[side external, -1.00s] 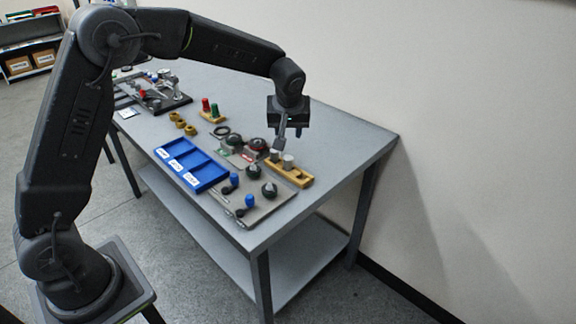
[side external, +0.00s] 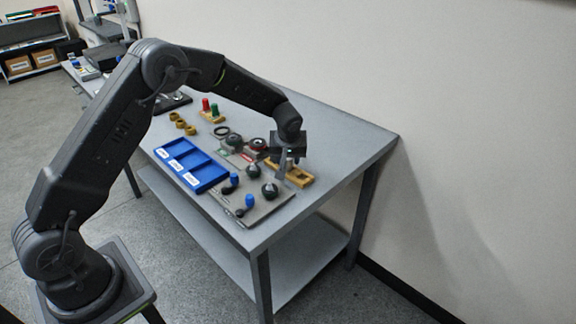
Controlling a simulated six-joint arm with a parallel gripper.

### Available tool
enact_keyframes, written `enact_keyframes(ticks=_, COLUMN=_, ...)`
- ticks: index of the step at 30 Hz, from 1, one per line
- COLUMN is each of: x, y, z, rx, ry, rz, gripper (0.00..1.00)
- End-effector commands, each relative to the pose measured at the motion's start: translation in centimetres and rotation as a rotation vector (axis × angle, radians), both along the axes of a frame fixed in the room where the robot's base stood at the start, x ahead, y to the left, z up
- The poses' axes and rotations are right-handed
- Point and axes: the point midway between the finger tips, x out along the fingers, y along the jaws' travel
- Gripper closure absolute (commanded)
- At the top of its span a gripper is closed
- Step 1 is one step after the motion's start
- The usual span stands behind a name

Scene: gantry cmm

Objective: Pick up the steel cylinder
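My gripper (side external: 286,168) points down over the tan wooden block (side external: 302,180) near the right side of the table. Its fingers are low, at the block's top. The steel cylinders stood in this block in the earlier frame; now the gripper covers that spot, and I cannot make out a steel cylinder clearly. Whether the fingers are apart or closed around one is too small and hidden to tell.
A blue three-compartment tray (side external: 205,180) and a grey plate (side external: 250,207) with black knobs lie left of the block. A red and green peg stand (side external: 212,115) and brass rings (side external: 182,124) are further back. The right table edge is clear.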

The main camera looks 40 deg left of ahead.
Motion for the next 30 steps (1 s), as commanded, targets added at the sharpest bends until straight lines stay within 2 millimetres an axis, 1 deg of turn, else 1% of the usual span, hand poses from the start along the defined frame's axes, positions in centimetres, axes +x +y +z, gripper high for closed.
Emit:
enact_keyframes(ticks=1, x=0.12, y=0.15, z=-0.49, rx=0.0, ry=0.001, rz=0.001, gripper=0.62)
enact_keyframes(ticks=3, x=0.22, y=0.26, z=-0.78, rx=0.0, ry=0.0, rz=0.001, gripper=0.62)
enact_keyframes(ticks=10, x=0.25, y=0.28, z=-0.84, rx=0.0, ry=0.0, rz=0.001, gripper=0.62)
enact_keyframes(ticks=21, x=0.23, y=0.26, z=-0.82, rx=0.0, ry=0.0, rz=0.001, gripper=0.98)
enact_keyframes(ticks=30, x=0.29, y=0.26, z=-0.54, rx=0.0, ry=-0.003, rz=0.0, gripper=0.98)
